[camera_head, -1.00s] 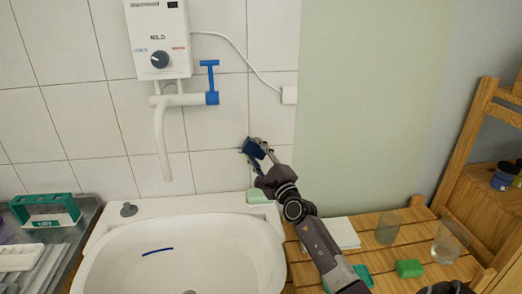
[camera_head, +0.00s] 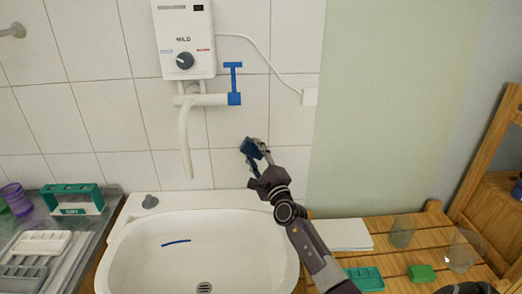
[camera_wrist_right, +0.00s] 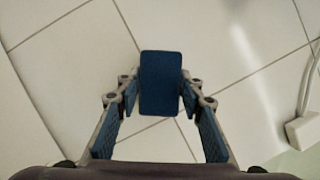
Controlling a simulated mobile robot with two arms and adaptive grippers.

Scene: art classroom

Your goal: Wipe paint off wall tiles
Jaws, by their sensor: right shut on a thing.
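White wall tiles (camera_head: 107,117) cover the wall behind the basin. I see no clear paint mark on their visible faces, but the patch behind my right gripper is hidden. My right gripper (camera_head: 257,158) is shut on a dark blue sponge-like block (camera_head: 250,147) close to the tiles. In the right wrist view the block (camera_wrist_right: 160,84) sits between the fingertips, in front of the tiles; I cannot tell whether it touches them. A blue streak (camera_head: 176,242) lies inside the white basin (camera_head: 125,262). My left gripper is not in view.
A water heater (camera_head: 184,30) and a tap with a blue handle (camera_head: 234,98) are left of my gripper. A socket (camera_head: 309,97) is at upper right. A slatted wooden table (camera_head: 385,262) holds paper, glasses and green items. A counter with trays (camera_head: 40,243) stands left.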

